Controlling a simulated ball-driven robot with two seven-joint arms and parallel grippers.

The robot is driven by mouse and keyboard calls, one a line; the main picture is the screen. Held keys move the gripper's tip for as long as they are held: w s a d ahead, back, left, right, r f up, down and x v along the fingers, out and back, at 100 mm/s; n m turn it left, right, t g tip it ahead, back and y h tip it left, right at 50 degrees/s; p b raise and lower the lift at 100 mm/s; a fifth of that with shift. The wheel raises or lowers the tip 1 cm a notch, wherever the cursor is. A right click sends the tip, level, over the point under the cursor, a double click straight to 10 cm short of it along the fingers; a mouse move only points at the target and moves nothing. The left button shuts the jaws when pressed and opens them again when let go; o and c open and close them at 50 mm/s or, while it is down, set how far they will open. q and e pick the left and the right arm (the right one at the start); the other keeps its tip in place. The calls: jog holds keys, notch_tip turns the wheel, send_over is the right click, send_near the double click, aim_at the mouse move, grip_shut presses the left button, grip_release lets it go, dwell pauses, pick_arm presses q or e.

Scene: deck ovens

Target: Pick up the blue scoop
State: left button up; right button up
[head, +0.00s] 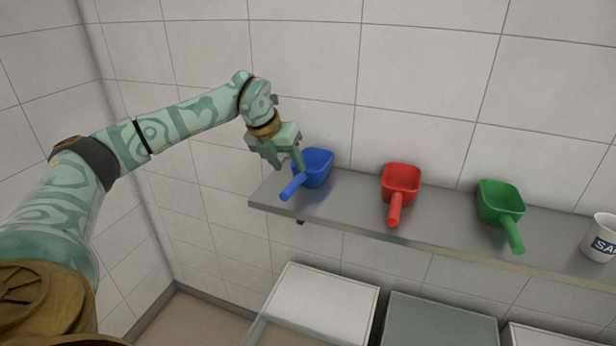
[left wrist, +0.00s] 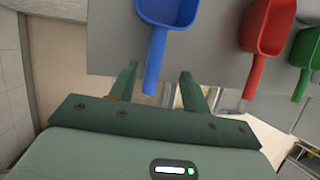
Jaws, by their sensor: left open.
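The blue scoop (head: 316,168) lies at the left end of the grey wall shelf (head: 350,205), its handle pointing toward the shelf's front edge. In the left wrist view the blue scoop (left wrist: 157,45) shows with its handle reaching down between my finger tips, its bowl cut off by the top edge. My left gripper (head: 287,163) is open and hovers by the scoop; in the left wrist view its two fingers (left wrist: 158,82) stand apart on either side of the handle's line. I cannot tell whether they touch it. My right gripper is not in view.
A red scoop (head: 401,180) and a green scoop (head: 499,203) lie farther right on the shelf, then a white cup (head: 600,238) with dark lettering. A tiled wall (head: 420,70) rises behind. Bins with a white lid (head: 322,302) and a grey lid (head: 440,322) stand below.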

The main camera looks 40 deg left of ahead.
aim_at(293, 180)
pick_arm(q)
jog(key=x, duration=0.2)
jog(key=shift+w+d+f, duration=0.1)
jog(key=shift+w+f, duration=0.15)
jog(key=x, duration=0.5)
jog(key=shift+s+a+f, duration=0.3)
jog(key=shift+s+f, duration=0.05)
jog(key=shift+f, duration=0.05)
grip_shut()
